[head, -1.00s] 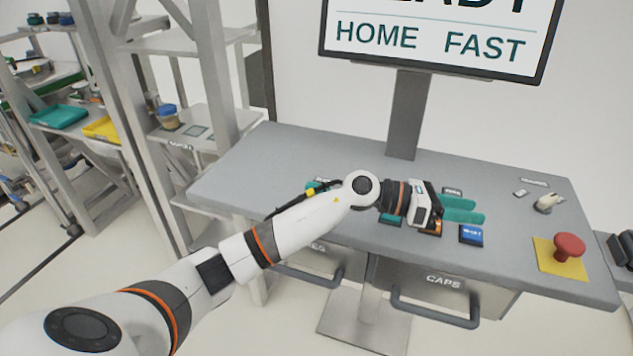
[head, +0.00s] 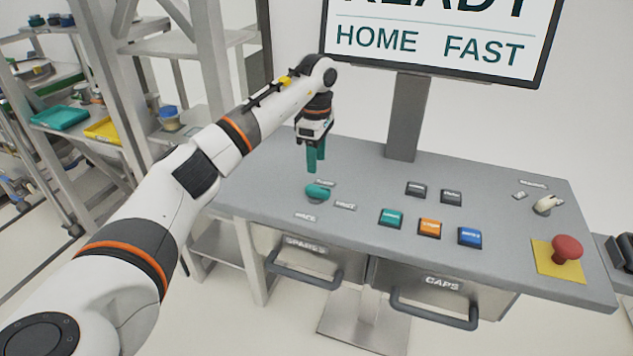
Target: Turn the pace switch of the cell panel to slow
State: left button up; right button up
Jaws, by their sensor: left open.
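The cell panel (head: 250,178) is a grey sloping desk. A teal rotary knob (head: 318,192) sits at its left with small labels around it, too small to read surely. A beige switch (head: 546,205) sits at the far right; I cannot tell for certain from lettering which is the pace switch. My left gripper (head: 315,168) points down with teal fingers, open and empty, just above and behind the teal knob and apart from it. The screen (head: 440,45) above the panel reads HOME and FAST. My right gripper is not in view.
Teal, orange and blue buttons (head: 430,228) and two dark buttons (head: 433,192) lie mid-panel. A red mushroom button (head: 567,248) stands on a yellow plate at right. A grey post (head: 406,120) rises behind. Drawers with handles (head: 435,312) hang below. A shelf rack (head: 215,60) stands left.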

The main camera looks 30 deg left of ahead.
aim_at(316, 187)
pick_arm(q)
notch_tip(316, 187, down, 8)
jog(key=shift+f+p, duration=0.2)
jog(key=shift+p, duration=0.95)
grip_shut()
